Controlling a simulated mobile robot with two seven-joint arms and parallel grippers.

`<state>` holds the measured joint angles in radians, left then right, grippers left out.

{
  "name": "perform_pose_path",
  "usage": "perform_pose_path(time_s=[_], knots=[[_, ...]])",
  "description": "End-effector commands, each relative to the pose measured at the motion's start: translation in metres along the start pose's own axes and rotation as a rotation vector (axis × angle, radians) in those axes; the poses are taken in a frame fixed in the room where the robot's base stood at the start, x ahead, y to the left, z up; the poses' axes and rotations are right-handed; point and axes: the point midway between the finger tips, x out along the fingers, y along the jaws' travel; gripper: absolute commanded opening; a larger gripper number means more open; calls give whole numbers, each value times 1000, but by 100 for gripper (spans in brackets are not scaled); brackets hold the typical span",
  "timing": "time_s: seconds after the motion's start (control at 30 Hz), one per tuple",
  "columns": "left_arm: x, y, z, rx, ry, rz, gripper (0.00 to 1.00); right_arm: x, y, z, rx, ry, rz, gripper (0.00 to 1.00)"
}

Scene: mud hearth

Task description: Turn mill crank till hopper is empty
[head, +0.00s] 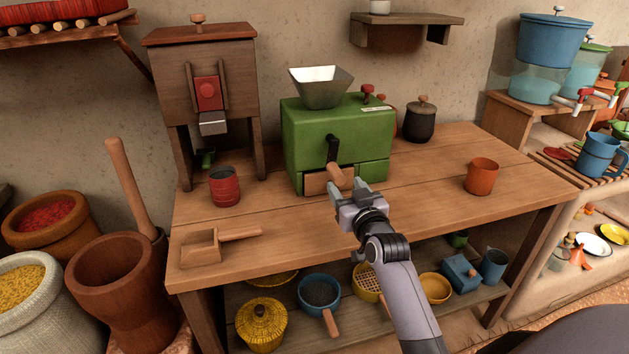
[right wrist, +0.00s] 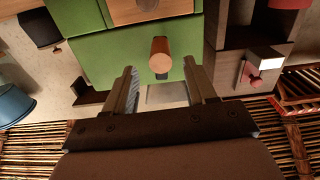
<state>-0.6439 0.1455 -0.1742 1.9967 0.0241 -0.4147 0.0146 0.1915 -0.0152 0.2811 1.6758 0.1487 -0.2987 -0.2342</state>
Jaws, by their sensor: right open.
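The green mill (head: 305,140) stands on the wooden table, with a pale metal hopper (head: 320,94) on top. The hopper's inside looks pale; I cannot tell what it holds. On the mill's front, a black crank arm (head: 333,148) carries a wooden handle (head: 336,173). A wooden drawer (head: 315,186) sits below it, partly hidden. My right gripper (head: 348,187) is open and empty in front of the handle. In the right wrist view the handle (right wrist: 160,55) lies ahead, between the lines of the spread fingers, not gripped. My left gripper is out of view.
A red cup (head: 224,188), a wooden scoop (head: 202,248) and an orange cup (head: 481,177) stand on the table (head: 420,200). A dark lidded jar (head: 420,122) is right of the mill. A wooden dispenser (head: 203,85) stands left. The tabletop right of the gripper is mostly free.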

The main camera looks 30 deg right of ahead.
Motion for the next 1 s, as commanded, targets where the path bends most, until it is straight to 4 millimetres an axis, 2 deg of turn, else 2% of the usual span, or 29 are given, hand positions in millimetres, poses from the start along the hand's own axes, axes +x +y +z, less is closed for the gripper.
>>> perform_pose_path(time_s=[0.23, 0.7, 1.0], knots=[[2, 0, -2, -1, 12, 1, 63, 7, 4, -1, -57, 8, 7, 56], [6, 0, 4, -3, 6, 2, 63, 61, 4, -1, -53, 8, 7, 56], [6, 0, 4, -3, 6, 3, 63, 70, 4, -1, -52, 7, 7, 56]])
